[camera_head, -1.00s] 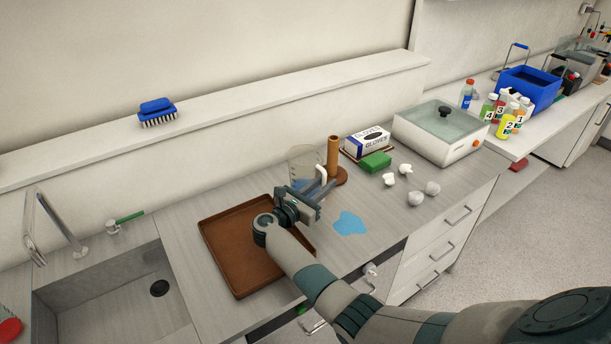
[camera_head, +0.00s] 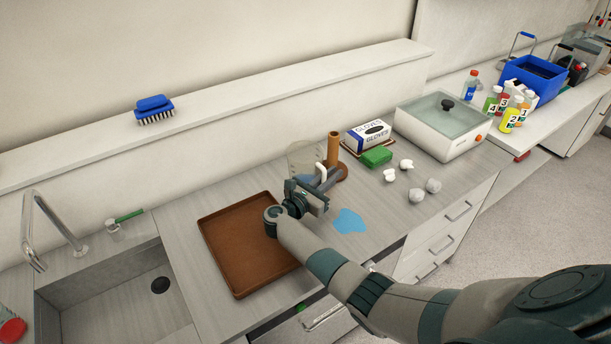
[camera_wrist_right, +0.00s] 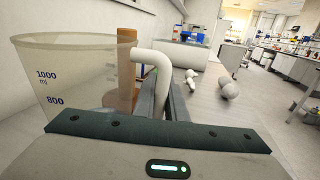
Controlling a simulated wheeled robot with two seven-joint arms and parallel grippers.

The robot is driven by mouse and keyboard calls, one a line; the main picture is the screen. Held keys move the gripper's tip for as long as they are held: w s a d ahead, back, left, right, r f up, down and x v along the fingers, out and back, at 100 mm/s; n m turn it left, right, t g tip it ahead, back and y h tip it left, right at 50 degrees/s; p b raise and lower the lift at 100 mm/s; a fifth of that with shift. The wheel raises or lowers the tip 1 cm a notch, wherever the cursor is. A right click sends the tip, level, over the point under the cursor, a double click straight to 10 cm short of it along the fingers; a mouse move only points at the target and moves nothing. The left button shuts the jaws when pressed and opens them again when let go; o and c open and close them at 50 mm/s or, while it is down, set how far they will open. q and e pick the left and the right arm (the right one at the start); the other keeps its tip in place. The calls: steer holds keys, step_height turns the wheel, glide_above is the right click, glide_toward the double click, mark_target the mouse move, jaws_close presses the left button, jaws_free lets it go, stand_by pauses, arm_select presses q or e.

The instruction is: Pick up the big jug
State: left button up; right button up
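The big jug (camera_head: 303,158) is a clear beaker with a white handle, standing on the grey counter behind the brown tray. In the right wrist view the jug (camera_wrist_right: 70,75) shows 1000 and 800 ml marks, and its white handle (camera_wrist_right: 150,57) comes down between my fingers. My right gripper (camera_head: 328,178) is at the handle, with one finger on each side of it. In the right wrist view the fingers (camera_wrist_right: 163,98) stand close to the handle; whether they press on it is not clear. My left gripper is not in view.
A brown cylinder on a round base (camera_head: 333,150) stands close beside the jug. A brown tray (camera_head: 208,232), a blue puddle (camera_head: 348,221), a green sponge (camera_head: 377,156), a glove box (camera_head: 368,134) and several crumpled white pieces (camera_head: 416,194) are nearby. The sink (camera_head: 110,300) is left.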

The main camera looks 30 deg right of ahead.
steer(key=shift+r, duration=0.1)
jaws_close()
steer(key=shift+r, duration=0.1)
steer(key=s+d+r+b, duration=0.6)
steer(key=s+d+r, duration=0.1)
steer(key=s+r, duration=0.2)
steer(key=shift+s+r, duration=0.15)
steer(key=shift+r, duration=0.7)
stand_by(0.3)
